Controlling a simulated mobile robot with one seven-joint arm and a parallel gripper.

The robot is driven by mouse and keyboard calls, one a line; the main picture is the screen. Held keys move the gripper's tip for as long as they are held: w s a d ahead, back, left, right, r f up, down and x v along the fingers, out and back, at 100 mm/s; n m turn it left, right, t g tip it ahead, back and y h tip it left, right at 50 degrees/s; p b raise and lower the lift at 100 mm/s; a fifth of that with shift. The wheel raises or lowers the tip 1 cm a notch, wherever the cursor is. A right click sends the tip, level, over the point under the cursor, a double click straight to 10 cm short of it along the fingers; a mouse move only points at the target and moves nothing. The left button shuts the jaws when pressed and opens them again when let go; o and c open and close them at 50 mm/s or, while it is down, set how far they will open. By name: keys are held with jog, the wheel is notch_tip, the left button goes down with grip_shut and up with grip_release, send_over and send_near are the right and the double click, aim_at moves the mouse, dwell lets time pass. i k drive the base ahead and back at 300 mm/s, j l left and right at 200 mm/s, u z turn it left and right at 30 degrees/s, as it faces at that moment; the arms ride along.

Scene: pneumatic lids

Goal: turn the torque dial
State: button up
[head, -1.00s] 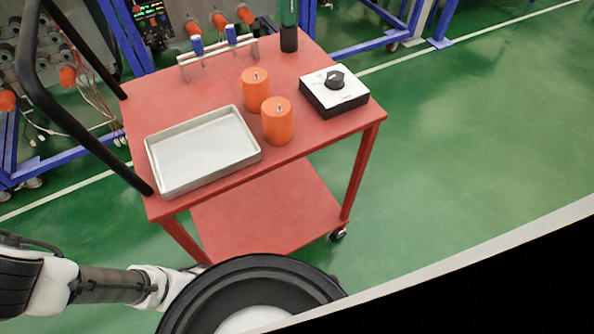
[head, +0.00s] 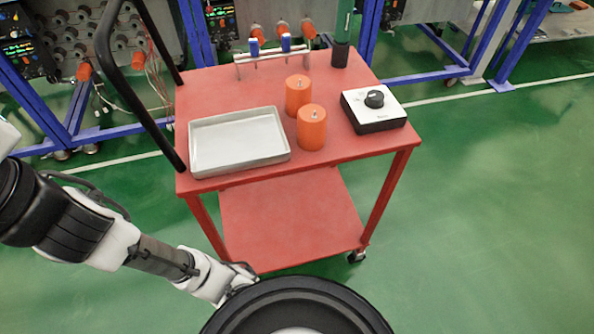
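The torque dial is a round black knob (head: 374,99) on the white top of a small box with black sides (head: 378,127). The box sits at the right end of the red cart's top (head: 225,88). My arm reaches in from the left, low in the head view, in front of the cart and well away from the dial. My gripper (head: 240,278) is at the end of the arm, partly hidden by the black round part of my body. Its fingers cannot be made out.
Two orange cylinders (head: 312,128) stand left of the dial box. An empty metal tray (head: 238,140) lies at the left. A black handle (head: 125,90) rises at the left. Green floor is clear at right.

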aim_at(374, 99)
jog(key=l+u, duration=0.3)
jog(key=k+l+u, duration=0.2)
jog(key=l+u, duration=0.15)
jog(key=k+l+u, duration=0.1)
jog(key=l+u, duration=0.2)
jog(key=i, duration=0.5)
